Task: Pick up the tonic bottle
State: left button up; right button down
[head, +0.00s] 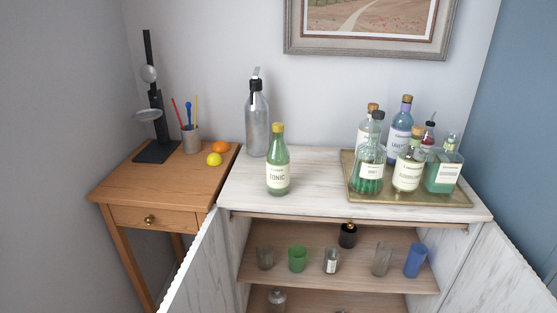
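The tonic bottle (277,162) is green glass with a yellow cap and a cream label reading TONIC. It stands upright on the white marbled cabinet top (315,200), near the front edge and left of the brass tray. Nothing touches it, and it shows in full. Neither of my grippers shows in the head view.
A tall siphon bottle (257,118) stands close behind the tonic bottle, to its left. A brass tray (411,198) at right holds several bottles. Both cabinet doors are open over shelves of glasses. A wooden side table (118,184) at left holds fruit (214,159) and a tool cup (191,140).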

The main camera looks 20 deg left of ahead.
aim_at(277, 155)
jog(key=i+l+u, duration=0.15)
jog(key=i+u, duration=0.15)
jog(key=i, duration=0.2)
jog(key=i+l+u, duration=0.3)
jog(key=i, duration=0.2)
